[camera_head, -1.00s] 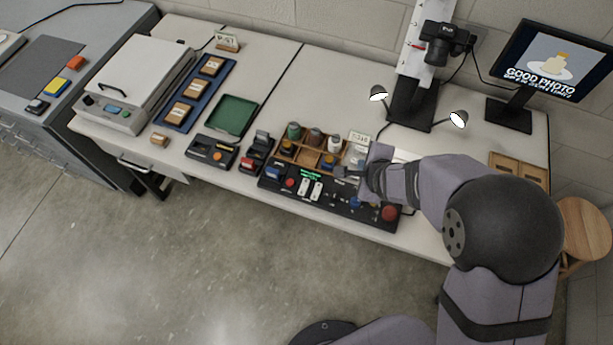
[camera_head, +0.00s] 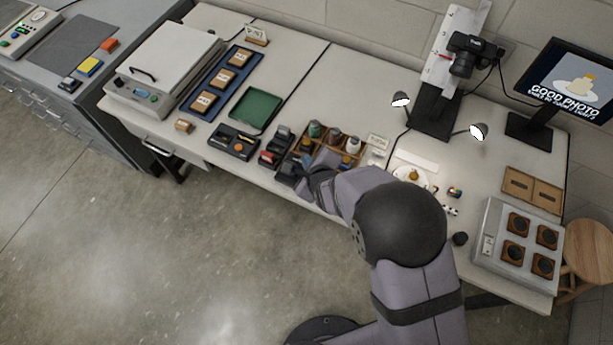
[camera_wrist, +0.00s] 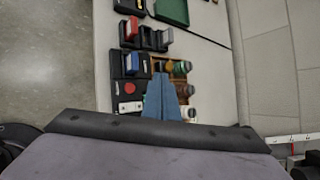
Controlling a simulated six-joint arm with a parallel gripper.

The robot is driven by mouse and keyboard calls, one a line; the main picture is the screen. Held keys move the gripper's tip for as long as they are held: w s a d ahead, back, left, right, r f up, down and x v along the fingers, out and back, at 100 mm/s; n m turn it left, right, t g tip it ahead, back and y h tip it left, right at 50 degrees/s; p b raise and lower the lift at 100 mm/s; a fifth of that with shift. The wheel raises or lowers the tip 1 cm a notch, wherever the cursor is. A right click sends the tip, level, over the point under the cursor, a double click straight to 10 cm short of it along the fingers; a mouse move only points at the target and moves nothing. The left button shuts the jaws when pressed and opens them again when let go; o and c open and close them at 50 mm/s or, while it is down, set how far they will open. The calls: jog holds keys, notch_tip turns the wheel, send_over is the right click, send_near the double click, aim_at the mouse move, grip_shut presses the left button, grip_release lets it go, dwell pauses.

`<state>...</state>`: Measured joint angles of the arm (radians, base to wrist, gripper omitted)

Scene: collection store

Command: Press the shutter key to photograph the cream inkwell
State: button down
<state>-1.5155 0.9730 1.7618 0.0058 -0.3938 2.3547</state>
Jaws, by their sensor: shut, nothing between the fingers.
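My gripper (camera_wrist: 160,78) is shut and empty; its blue fingers lie over or beside the black control panel (camera_wrist: 117,66) in the wrist view. A red button (camera_wrist: 129,89) and white switches (camera_wrist: 130,107) show left of the fingers. I cannot tell which control is the shutter key, or whether the fingers touch the panel. In the head view my gripper and arm hide most of the panel. The monitor (camera_head: 572,85) shows a cream inkwell on a dish and "GOOD PHOTO".
A wooden divided box (camera_head: 296,148) with several bottles stands behind the panel. Two lamps flank the camera stand (camera_head: 435,110). A green tray (camera_head: 256,109) lies left. A grey unit (camera_head: 487,252) with dark round tops stands right. Open floor lies in front.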

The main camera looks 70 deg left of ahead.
jog(key=shift+f, duration=0.1)
notch_tip(320, 180, down, 7)
jog(key=b, duration=0.5)
jog(key=shift+f+b, duration=0.7)
jog(key=shift+f, duration=0.15)
jog(key=shift+f, duration=0.15)
dwell(1.5)
jog(key=shift+f+b, duration=0.25)
jog(key=shift+b, duration=0.25)
jog(key=shift+f+b, duration=0.5)
dwell(0.6)
jog(key=shift+r, duration=0.15)
jog(key=shift+r+p, duration=0.55)
jog(key=shift+r, duration=0.25)
